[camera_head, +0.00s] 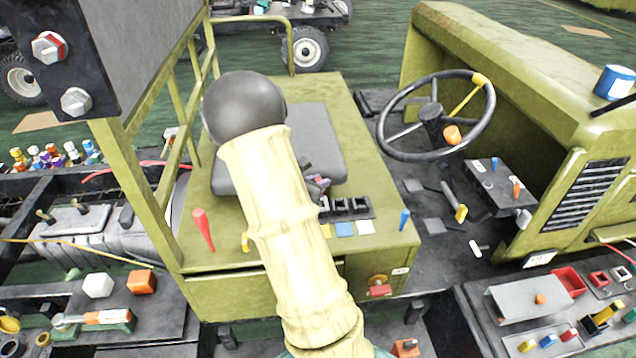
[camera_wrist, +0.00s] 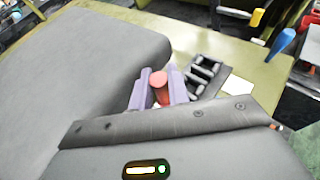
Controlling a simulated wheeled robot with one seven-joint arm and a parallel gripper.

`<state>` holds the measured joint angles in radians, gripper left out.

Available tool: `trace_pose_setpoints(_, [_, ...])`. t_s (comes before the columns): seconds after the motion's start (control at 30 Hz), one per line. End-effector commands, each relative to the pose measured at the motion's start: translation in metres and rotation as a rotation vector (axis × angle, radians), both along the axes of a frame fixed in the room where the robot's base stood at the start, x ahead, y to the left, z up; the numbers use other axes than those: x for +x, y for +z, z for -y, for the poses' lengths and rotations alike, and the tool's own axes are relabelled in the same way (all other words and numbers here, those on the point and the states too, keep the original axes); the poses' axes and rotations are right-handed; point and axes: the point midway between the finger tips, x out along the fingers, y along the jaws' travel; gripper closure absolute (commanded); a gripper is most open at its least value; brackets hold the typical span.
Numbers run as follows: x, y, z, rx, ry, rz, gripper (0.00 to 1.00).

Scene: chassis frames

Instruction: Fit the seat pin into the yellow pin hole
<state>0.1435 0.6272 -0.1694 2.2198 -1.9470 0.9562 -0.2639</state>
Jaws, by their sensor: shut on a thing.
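My gripper (camera_wrist: 160,88) has its purple fingers shut on a red, round-topped pin, the seat pin (camera_wrist: 159,80). In the head view the gripper (camera_head: 319,182) is small beside my arm, over the front right edge of the grey seat. A black rack with several slots (camera_head: 348,207) lies just in front of it on the green deck; in the wrist view the rack (camera_wrist: 204,74) is right of the fingers. Yellow (camera_head: 326,231), blue (camera_head: 344,229) and white (camera_head: 366,227) patches line its front. The yellow pin hole cannot be made out clearly; the pin's lower end is hidden.
The grey seat (camera_head: 310,130) is left of the rack in the wrist view. A red lever (camera_head: 203,230) and a blue lever (camera_head: 405,220) stand up from the deck. The steering wheel (camera_head: 437,115) is at the right. Bare deck lies behind the rack.

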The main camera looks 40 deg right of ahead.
Motion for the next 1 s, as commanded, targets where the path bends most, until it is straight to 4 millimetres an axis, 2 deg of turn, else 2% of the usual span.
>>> trace_pose_setpoints(0.1, [-0.0002,-0.0085,0.0000,0.001,0.000,-0.001,1.00])
trace_pose_setpoints(0.5, [0.0000,-0.0129,-0.0001,0.000,0.001,0.001,1.00])
trace_pose_setpoints(0.53, [0.0000,-0.0128,-0.0002,0.000,0.001,0.001,0.81])
trace_pose_setpoints(0.63, [-0.0001,-0.0118,-0.0002,0.000,0.001,0.001,0.61])
trace_pose_setpoints(1.0, [0.0000,-0.0093,-0.0001,0.000,0.001,0.001,0.61])
